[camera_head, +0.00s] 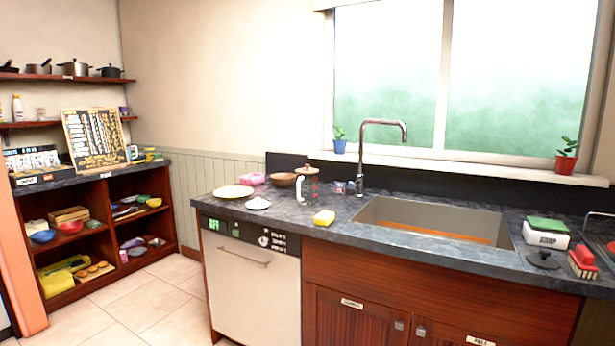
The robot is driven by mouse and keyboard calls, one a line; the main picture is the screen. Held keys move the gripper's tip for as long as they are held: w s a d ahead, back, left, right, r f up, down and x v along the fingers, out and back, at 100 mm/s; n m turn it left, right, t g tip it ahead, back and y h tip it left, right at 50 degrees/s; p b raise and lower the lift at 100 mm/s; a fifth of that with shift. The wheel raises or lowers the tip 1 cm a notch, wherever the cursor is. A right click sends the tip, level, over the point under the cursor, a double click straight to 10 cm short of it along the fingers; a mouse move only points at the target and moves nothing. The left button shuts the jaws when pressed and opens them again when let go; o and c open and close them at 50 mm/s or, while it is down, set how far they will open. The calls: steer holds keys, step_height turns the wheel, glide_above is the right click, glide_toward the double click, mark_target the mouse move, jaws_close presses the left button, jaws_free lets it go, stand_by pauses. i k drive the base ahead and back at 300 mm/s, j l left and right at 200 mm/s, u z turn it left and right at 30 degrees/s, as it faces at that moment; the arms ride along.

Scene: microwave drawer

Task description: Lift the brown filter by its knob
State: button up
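A glass-like pot with a pale handle (308,190) stands upright on the dark countertop, left of the sink. A brown piece (307,170) sits on top of it. This may be the brown filter, but its knob is too small to make out clearly. A dark round piece with a knob on top (543,259) lies on the counter right of the sink. It looks nearly black, and I cannot tell whether it is a filter or a lid. My gripper is not in view.
A red brush (582,261) is at far right. Floor (150,300) is clear.

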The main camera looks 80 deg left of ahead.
mark_target(306, 170)
steer(key=u, duration=2.45)
steer(key=i+j, duration=0.2)
steer(key=i, duration=0.25)
steer(key=i+j, duration=0.2)
steer(key=i, duration=0.3)
steer(key=i+j, duration=0.2)
steer(key=i, duration=0.25)
